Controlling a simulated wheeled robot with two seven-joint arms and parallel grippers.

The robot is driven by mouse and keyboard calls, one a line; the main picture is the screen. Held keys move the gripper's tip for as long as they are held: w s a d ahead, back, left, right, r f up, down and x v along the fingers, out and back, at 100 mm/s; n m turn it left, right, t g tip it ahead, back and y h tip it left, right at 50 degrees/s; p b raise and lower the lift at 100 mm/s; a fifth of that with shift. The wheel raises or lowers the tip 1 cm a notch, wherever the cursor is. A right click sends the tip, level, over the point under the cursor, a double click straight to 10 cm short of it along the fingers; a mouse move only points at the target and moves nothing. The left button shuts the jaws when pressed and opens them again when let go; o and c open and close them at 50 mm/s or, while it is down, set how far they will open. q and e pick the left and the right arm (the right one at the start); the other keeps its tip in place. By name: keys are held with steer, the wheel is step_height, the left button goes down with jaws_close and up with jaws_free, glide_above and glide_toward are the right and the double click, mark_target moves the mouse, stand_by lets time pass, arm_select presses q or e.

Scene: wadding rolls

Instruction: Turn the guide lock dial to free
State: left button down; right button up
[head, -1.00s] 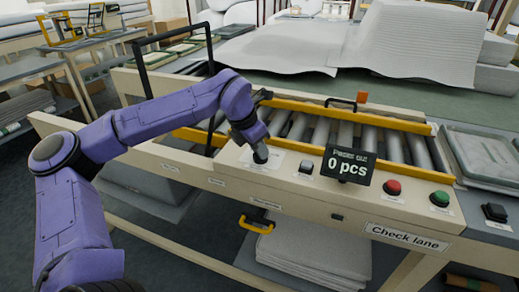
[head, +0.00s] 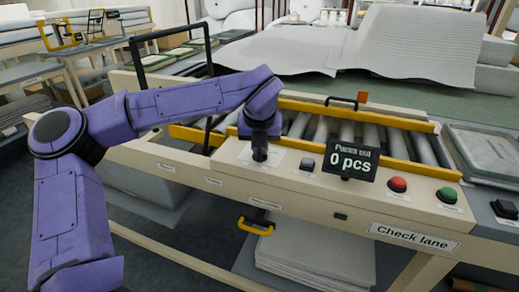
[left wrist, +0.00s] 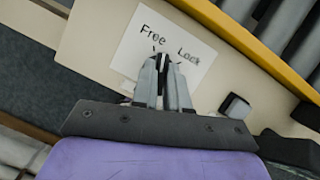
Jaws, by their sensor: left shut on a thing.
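A white label card (left wrist: 140,45) with "Free" on the left and "Lock" on the right lies on the beige panel in the left wrist view; it also shows in the head view (head: 283,161). My left gripper (head: 260,156) points down at this card. In the left wrist view its fingertips (left wrist: 163,62) are shut on the small dark dial (left wrist: 164,61) at the card's lower part. The fingers hide most of the dial, so I cannot tell which word it points to. My right gripper is not in view.
Farther right are a counter display (head: 349,162) reading 0 pcs, a red button (head: 397,184) and a green button (head: 447,195). The yellow rail (head: 355,157) runs close behind the panel.

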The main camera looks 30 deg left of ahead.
arm_select(q)
steer(key=shift+w+n+g+y+b, duration=0.1)
steer(key=shift+n+g+y+b, duration=0.45)
steer(key=shift+n, duration=1.45)
steer(key=c, duration=1.1)
jaws_free()
steer(key=shift+c, duration=0.2)
steer(key=shift+d, duration=0.1)
steer(key=v, duration=1)
steer(key=shift+d+r, duration=0.15)
steer(key=shift+r, duration=0.1)
